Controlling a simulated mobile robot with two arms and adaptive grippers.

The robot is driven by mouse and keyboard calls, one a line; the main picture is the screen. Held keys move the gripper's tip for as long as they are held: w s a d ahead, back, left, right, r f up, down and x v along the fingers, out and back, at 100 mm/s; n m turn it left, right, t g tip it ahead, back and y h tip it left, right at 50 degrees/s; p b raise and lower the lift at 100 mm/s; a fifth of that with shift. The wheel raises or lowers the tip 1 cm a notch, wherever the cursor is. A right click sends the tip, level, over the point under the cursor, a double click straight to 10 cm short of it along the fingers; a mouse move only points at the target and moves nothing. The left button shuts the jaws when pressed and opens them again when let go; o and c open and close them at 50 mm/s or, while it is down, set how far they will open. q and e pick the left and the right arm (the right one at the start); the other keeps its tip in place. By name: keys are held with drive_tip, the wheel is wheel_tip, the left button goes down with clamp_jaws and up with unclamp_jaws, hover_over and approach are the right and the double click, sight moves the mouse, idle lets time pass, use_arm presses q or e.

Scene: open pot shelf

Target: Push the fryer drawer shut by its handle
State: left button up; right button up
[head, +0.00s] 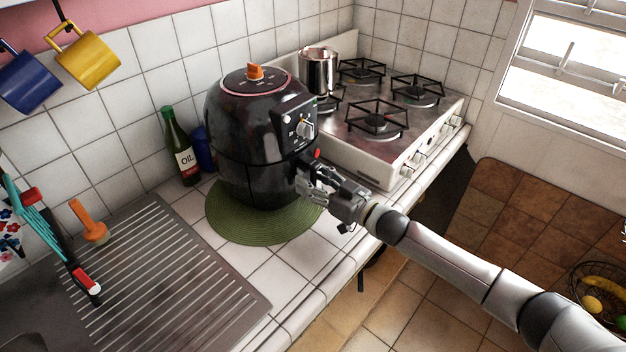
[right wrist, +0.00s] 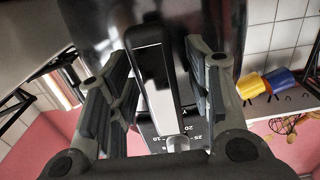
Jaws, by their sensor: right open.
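The black air fryer (head: 255,130) stands upright on a round green mat (head: 235,226). Its drawer (head: 250,185) is the lower part, under a seam; I cannot tell whether a small gap is left there. My right gripper (head: 309,184) is at the front of the fryer and hides most of the handle in the head view. In the right wrist view the black handle (right wrist: 152,78) with its pale strip lies between the two open fingers, with some space on both sides. My left gripper is not in view.
A gas stove (head: 385,125) with a metal pot (head: 318,70) stands right of the fryer. An oil bottle (head: 181,150) and a blue container (head: 204,148) are to its left, beside a grooved steel drainboard (head: 165,265). The counter's front edge runs below my right arm.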

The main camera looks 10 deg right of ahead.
drive_tip(key=v, duration=1.1)
drive_tip(key=shift+s+d, duration=0.25)
drive_tip(key=shift+s, duration=0.1)
drive_tip(key=shift+f, duration=0.1)
